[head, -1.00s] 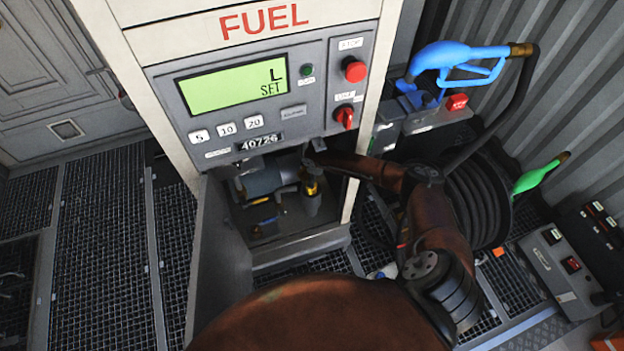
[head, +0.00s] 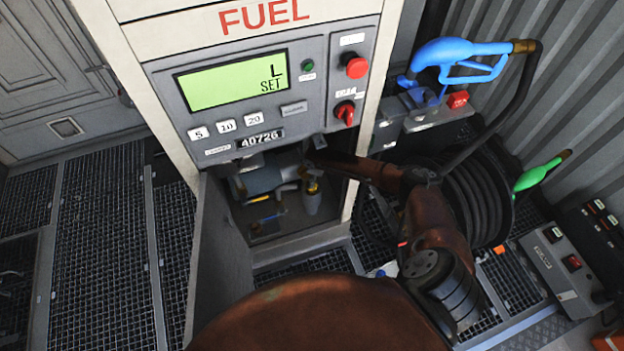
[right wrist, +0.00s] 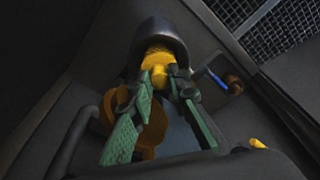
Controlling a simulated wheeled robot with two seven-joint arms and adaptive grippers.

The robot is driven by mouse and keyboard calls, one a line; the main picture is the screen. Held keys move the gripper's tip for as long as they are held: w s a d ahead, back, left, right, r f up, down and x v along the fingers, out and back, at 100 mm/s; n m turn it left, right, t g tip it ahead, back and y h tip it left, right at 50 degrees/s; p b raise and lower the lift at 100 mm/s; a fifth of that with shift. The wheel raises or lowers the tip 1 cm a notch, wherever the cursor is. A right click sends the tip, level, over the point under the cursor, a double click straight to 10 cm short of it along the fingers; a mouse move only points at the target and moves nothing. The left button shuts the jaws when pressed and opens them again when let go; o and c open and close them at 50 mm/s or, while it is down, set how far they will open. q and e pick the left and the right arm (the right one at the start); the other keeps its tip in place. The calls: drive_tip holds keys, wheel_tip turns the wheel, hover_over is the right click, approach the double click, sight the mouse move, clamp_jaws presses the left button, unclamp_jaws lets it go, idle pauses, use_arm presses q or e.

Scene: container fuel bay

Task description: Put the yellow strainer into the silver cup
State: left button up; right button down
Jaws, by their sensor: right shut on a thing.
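The yellow strainer (head: 313,186) is in the open lower bay of the fuel cabinet, at the mouth of the silver cup (head: 312,203). In the right wrist view the strainer (right wrist: 158,62) is between my fingertips, and its far end is within the outline of the dark-looking cup (right wrist: 160,38). How deep it sits is hard to tell. My right gripper (right wrist: 162,76) is shut on the strainer; in the head view its fingers are mostly hidden under the cabinet's panel. My left gripper is not in view.
The cabinet's control panel (head: 260,95) overhangs the bay, and an open door (head: 222,260) stands at its left. Grey pipework (head: 262,180) lies left of the cup. A hose reel (head: 470,205) and blue nozzle (head: 455,60) are at the right.

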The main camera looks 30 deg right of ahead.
drive_tip(key=shift+f, duration=0.1)
idle(0.3)
drive_tip(key=shift+f+b, duration=0.35)
drive_tip(key=shift+f, duration=0.4)
drive_tip(key=c, duration=1.7)
unclamp_jaws()
drive_tip(key=shift+c, duration=0.2)
drive_tip(key=shift+s+d+r, duration=0.15)
drive_tip(key=shift+r, duration=1.1)
drive_tip(key=shift+s+d+r, duration=0.1)
drive_tip(key=shift+r, duration=1.15)
drive_tip(key=shift+s+d+r, duration=0.15)
drive_tip(key=shift+r, duration=1.1)
